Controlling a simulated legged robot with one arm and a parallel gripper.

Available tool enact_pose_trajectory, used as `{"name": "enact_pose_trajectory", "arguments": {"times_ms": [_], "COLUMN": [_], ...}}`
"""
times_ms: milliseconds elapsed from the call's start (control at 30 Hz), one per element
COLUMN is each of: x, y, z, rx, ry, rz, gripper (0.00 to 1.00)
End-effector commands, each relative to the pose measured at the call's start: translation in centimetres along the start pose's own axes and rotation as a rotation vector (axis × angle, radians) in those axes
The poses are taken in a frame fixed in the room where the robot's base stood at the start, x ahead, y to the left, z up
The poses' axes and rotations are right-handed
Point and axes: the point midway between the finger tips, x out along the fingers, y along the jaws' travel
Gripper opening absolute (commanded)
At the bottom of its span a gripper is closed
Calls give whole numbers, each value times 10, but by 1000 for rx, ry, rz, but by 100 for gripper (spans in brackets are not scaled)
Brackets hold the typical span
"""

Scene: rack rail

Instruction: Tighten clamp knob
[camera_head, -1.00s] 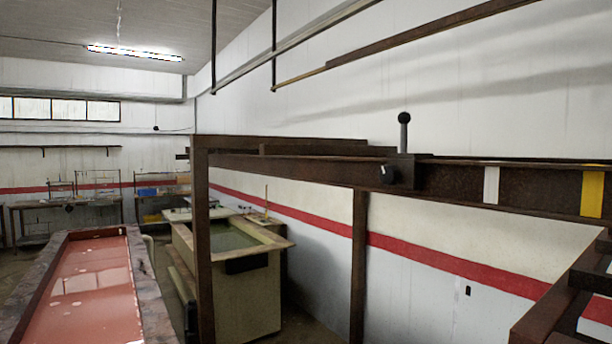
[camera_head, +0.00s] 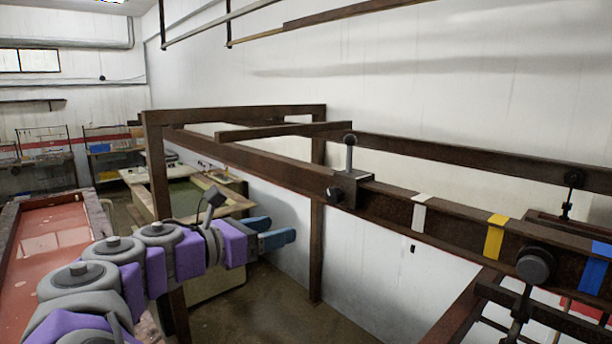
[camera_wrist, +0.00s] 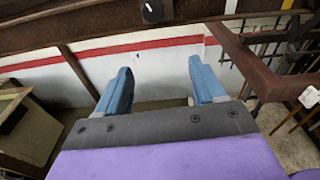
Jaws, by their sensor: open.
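A carriage block (camera_head: 356,183) sits on the brown rail (camera_head: 390,204), with a small black knob (camera_head: 335,194) on its front face and an upright post topped by a black ball (camera_head: 349,140). A black knob with a white mark also shows at the top of the wrist view (camera_wrist: 152,10). A larger dark round knob (camera_head: 535,265) is on the rail farther right. I cannot tell which is the clamp knob. My gripper (camera_head: 279,230), with blue fingers, is open and empty, left of and below the carriage. The wrist view shows its fingers spread (camera_wrist: 160,66), apart from the rail.
White (camera_head: 419,213), yellow (camera_head: 494,236) and blue (camera_head: 596,274) bands mark the rail. A brown post (camera_head: 316,240) stands below it. A tank with red liquid (camera_head: 45,240) is at left. Dark framework (camera_head: 470,310) fills the lower right. Open floor shows beneath the rail.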

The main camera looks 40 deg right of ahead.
Motion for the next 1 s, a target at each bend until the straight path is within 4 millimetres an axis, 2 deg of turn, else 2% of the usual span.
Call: {"name": "enact_pose_trajectory", "arguments": {"times_ms": [33,200,367,467,800,900,1000], "x": [-5,-22,-15,3,97,117,127], "y": [5,14,16,16,11,11,12], "z": [13,23,24,26,32,34,36], "rx": [-49,-132,-135,-136,-133,-133,-132], "ry": [-37,-104,-112,-112,-93,-92,-97], "rz": [-4,-15,-18,-17,-20,-19,-17], "gripper": [69,69,69,69,69,69,69]}}
